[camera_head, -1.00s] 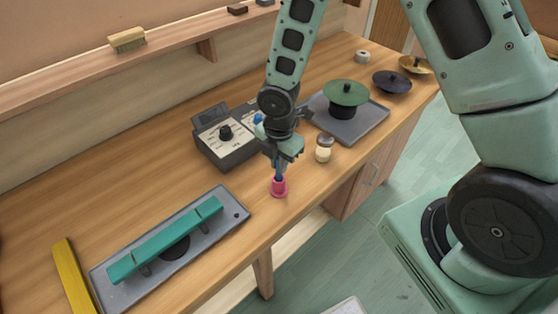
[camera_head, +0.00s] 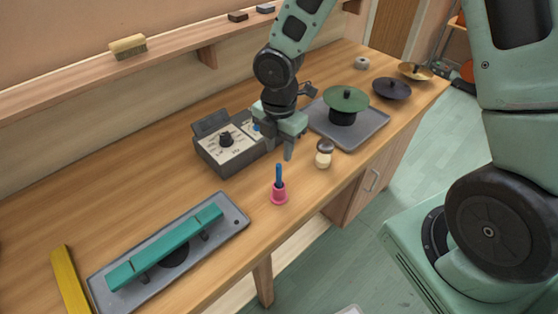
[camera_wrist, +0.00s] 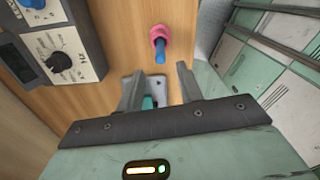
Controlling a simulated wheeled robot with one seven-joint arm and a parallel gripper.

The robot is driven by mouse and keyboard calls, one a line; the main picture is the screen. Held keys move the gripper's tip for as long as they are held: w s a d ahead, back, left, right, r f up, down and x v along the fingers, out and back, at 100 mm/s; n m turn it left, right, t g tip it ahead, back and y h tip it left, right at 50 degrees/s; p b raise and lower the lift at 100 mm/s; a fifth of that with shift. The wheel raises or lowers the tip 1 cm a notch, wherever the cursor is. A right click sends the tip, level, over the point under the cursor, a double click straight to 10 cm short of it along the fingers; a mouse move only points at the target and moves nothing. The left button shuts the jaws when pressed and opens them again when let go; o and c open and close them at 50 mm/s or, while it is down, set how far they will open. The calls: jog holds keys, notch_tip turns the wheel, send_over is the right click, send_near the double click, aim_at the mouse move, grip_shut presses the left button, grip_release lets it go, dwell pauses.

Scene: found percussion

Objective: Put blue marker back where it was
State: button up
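The blue marker (camera_head: 279,175) stands upright in a small pink cup (camera_head: 279,196) near the front edge of the table. In the wrist view the marker (camera_wrist: 160,53) sticks out of the pink cup (camera_wrist: 158,33), ahead of the fingertips and apart from them. My gripper (camera_head: 280,151) is open and empty, behind and above the marker, beside the grey meter box. In the wrist view its two fingers (camera_wrist: 157,82) are spread with nothing held between them.
The grey meter box (camera_head: 234,157) is left of my gripper. A small jar (camera_head: 324,153) with a dark lid stands to the right. A grey tray (camera_head: 374,131) bears a green cymbal (camera_head: 346,97). A teal bar (camera_head: 165,243) lies on a grey plate at front left.

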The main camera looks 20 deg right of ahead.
notch_tip(320, 180, up, 4)
jog(key=shift+f, duration=0.2)
jog(key=s+a+r+m, duration=0.3)
jog(key=s+r+m, duration=0.2)
jog(key=s+m, duration=0.3)
jog(key=s+a+r+m, duration=0.3)
jog(key=s+m, duration=0.4)
jog(key=s, duration=0.5)
jog(key=shift+a+r+m+y, duration=0.3)
jog(key=shift+r+m, duration=0.1)
jog(key=shift+r, duration=0.5)
notch_tip(320, 180, down, 9)
jog(key=b, duration=0.8)
jog(key=shift+r+b, duration=0.15)
jog(key=shift+b, duration=0.15)
jog(key=shift+d, duration=0.1)
